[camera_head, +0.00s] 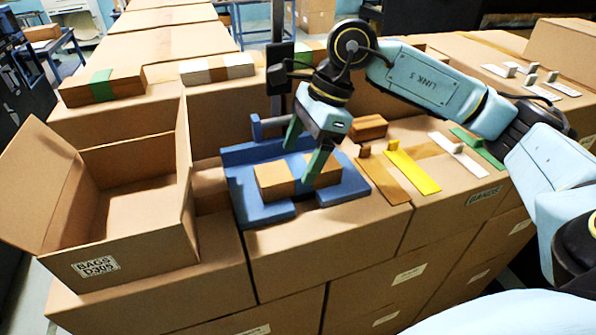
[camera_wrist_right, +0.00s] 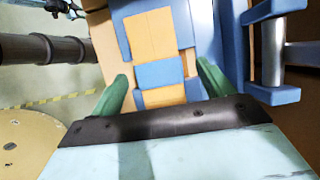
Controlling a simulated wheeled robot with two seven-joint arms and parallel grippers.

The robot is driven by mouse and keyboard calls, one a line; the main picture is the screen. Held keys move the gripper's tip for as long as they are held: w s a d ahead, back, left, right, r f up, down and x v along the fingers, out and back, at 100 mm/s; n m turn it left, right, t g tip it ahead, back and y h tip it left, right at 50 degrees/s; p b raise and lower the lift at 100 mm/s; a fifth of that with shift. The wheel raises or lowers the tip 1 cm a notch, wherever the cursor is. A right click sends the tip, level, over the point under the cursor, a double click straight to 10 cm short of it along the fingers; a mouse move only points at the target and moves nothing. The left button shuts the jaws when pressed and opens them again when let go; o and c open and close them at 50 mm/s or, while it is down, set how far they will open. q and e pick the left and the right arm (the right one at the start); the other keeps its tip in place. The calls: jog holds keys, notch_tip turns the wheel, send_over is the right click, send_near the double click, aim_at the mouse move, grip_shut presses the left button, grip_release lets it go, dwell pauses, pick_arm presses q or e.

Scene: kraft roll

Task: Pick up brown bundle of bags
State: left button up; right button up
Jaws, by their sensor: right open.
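A brown bundle of bags (camera_head: 275,181) lies in a blue tray-like holder (camera_head: 265,214) on the cartons. Blue shows across its middle; I cannot tell whether this is a band or part of the holder. My right gripper (camera_head: 298,164) points down over the bundle, its green fingers apart and one finger hiding part of it. In the right wrist view the bundle (camera_wrist_right: 150,35) lies ahead of and between the open fingers (camera_wrist_right: 162,72). I cannot tell whether the fingers touch it. My left gripper is not in view.
An open carton (camera_head: 135,235) labelled BAGS stands at left. Yellow (camera_head: 412,172), brown and white strips with blocks lie right of the holder.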

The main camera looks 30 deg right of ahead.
aim_at(297, 166)
jog(key=shift+p+x, duration=0.4)
jog(key=shift+x, duration=1.5)
jog(key=c, duration=1.1)
